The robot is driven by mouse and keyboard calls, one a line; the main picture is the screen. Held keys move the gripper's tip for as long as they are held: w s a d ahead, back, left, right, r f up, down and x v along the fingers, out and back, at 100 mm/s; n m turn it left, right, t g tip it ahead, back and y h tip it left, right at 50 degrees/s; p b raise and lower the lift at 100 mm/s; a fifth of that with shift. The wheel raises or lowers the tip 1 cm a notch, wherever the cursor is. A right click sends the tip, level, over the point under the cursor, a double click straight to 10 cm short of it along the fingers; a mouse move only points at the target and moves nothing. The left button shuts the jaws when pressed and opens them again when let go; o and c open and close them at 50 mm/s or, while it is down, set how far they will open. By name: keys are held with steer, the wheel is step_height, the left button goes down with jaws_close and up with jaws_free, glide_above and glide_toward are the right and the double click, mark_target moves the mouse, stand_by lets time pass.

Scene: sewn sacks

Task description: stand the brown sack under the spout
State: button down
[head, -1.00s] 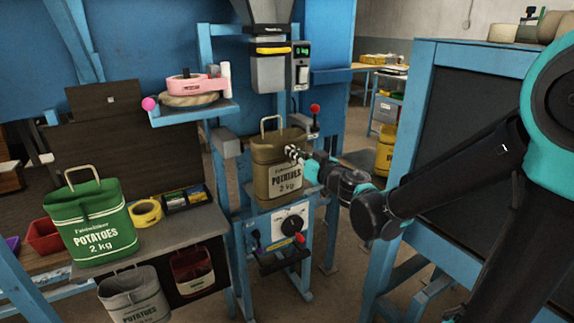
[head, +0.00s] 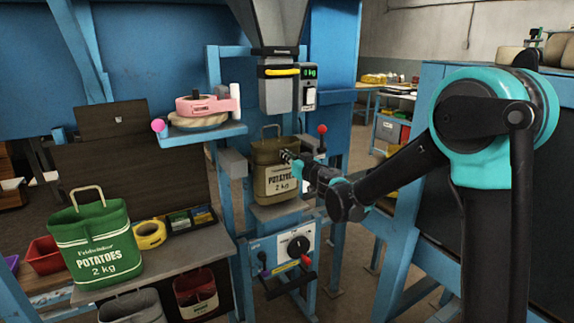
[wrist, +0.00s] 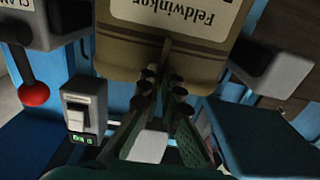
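The brown sack (head: 274,187), labelled potatoes 2 kg, is upright below the grey spout (head: 283,95) of the filling station. Its wire handle stands up at the top, with a gap between it and the spout. My gripper (head: 288,157) is at the sack's upper front edge, its fingers closed together on it. In the wrist view my fingers (wrist: 167,55) converge at the edge of the brown sack (wrist: 140,55); the exact tips are hard to see. Whether the sack's base rests on the support under it cannot be told.
Grey clamp blocks (head: 234,163) flank the sack, with a red-knobbed lever (head: 322,130) at right. A green sack (head: 97,240) stands on the left bench. A dial panel (head: 285,247) is below.

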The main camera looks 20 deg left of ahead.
steer(key=shift+f, duration=1.6)
steer(key=c, duration=1.7)
jaws_free()
steer(key=shift+f, duration=0.1)
steer(key=shift+s+d, duration=0.25)
glide_toward(285, 162)
steer(key=v, duration=0.3)
steer(key=shift+s+d, duration=0.15)
steer(key=shift+s, duration=0.05)
